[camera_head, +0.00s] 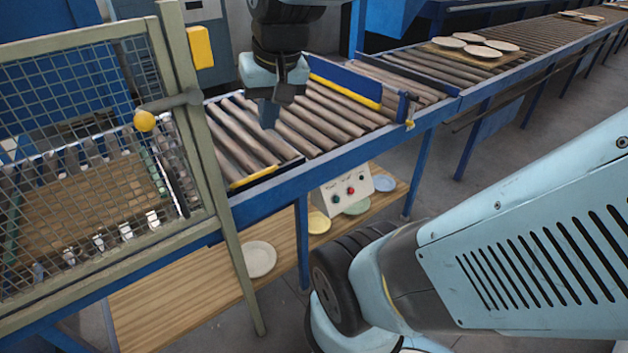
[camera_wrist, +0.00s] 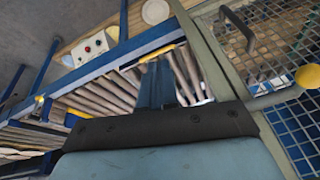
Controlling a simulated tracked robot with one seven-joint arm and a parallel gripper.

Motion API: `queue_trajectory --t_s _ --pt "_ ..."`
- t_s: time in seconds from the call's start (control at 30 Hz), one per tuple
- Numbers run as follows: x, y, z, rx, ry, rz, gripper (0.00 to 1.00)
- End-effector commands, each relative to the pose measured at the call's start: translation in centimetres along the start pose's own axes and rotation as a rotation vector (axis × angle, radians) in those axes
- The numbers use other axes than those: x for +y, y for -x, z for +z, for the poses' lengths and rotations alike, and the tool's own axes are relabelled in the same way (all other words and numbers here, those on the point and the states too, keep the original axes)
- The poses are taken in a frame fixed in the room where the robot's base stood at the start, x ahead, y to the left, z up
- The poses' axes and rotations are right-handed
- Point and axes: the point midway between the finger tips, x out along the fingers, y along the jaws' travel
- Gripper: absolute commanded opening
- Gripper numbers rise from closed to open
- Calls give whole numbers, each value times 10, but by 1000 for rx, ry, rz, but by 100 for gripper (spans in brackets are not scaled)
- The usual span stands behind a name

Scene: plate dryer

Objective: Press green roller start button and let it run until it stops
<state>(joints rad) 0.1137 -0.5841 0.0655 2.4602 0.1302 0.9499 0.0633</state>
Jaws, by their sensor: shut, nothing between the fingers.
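A pale control box (camera_head: 327,203) with a few small buttons sits on the wooden lower shelf under the conveyor. A dark green button (camera_head: 336,199) is at its left, beside a red button (camera_head: 350,190). The box also shows at the upper left of the wrist view (camera_wrist: 78,49). My gripper (camera_head: 268,122) is shut and empty, pointing down above the conveyor rollers (camera_head: 325,115), apart from the box. Its closed fingers show in the wrist view (camera_wrist: 156,72). Whether the rollers turn cannot be told.
The blue conveyor rail (camera_head: 350,150) lies between my gripper and the lower shelf (camera_head: 190,290). A mesh gate with a yellow knob (camera_head: 144,121) stands at the left. Several plates lie on the shelf, including a white plate (camera_head: 258,259). A board of plates (camera_head: 462,54) is at the back right.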

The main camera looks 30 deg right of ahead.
Motion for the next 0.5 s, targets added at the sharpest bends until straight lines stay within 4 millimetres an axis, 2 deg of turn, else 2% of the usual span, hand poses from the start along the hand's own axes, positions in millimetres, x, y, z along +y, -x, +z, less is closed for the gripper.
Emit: queue_trajectory --t_s 0.5 --pt "27 -88 -50 -388 -504 -148 0"
